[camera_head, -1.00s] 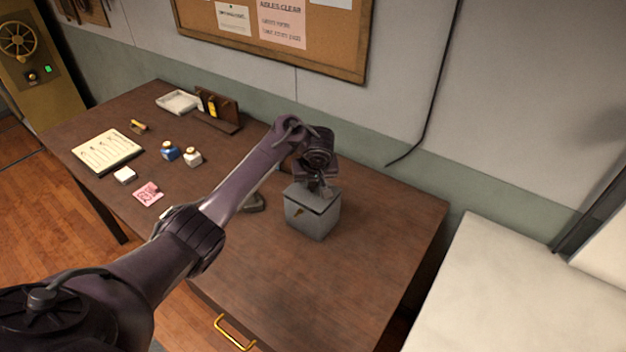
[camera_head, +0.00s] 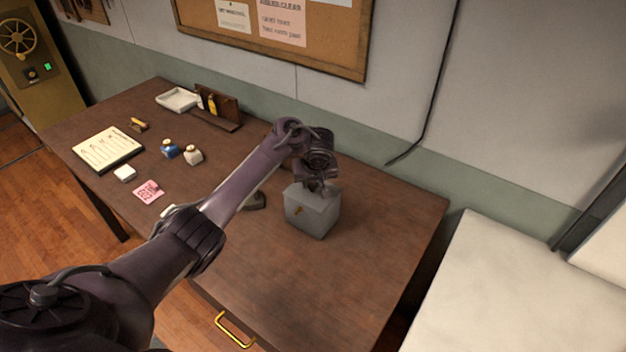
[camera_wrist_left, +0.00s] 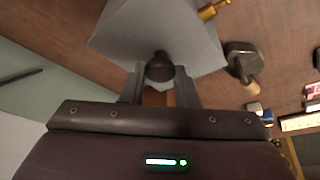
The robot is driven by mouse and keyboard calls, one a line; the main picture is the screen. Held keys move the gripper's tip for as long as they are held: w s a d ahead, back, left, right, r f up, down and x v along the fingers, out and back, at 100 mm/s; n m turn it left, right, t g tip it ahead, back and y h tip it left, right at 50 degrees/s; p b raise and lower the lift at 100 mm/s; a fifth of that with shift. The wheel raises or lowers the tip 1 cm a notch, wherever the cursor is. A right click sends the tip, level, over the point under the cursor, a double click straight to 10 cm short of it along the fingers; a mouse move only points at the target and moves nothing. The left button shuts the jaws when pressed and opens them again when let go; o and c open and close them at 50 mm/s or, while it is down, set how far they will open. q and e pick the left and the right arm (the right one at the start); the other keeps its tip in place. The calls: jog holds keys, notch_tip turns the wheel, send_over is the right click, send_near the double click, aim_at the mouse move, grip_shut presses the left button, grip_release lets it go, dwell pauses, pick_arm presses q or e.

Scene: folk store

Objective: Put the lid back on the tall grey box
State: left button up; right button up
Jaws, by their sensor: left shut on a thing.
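The tall grey box (camera_head: 313,218) stands upright on the brown desk, with a small brass piece on its front. Its grey lid (camera_head: 312,196) lies over the top, and I see no clear gap between the two in the head view. My left gripper (camera_head: 317,187) is directly above the lid. In the left wrist view, the left gripper's fingers (camera_wrist_left: 160,84) are shut on the lid's dark round knob (camera_wrist_left: 160,66), with the flat lid (camera_wrist_left: 130,42) beyond it. Whether the lid is fully seated is hard to tell. My right gripper is not in view.
A dark object (camera_head: 256,200) sits left of the box, partly behind my arm. Small bottles (camera_head: 193,154), a pink note (camera_head: 148,192), a notepad (camera_head: 107,149) and a white tray (camera_head: 178,101) occupy the desk's left part. The desk's right part (camera_head: 390,220) is clear.

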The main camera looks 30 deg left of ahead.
pick_arm(q)
jog(key=shift+p, duration=0.3)
dwell(0.5)
jog(key=o, duration=1.6)
jog(key=shift+f, duration=0.1)
notch_tip(320, 180, up, 3)
jog(key=p, duration=0.3)
jog(key=shift+f, duration=0.1)
jog(key=shift+r, duration=2.15)
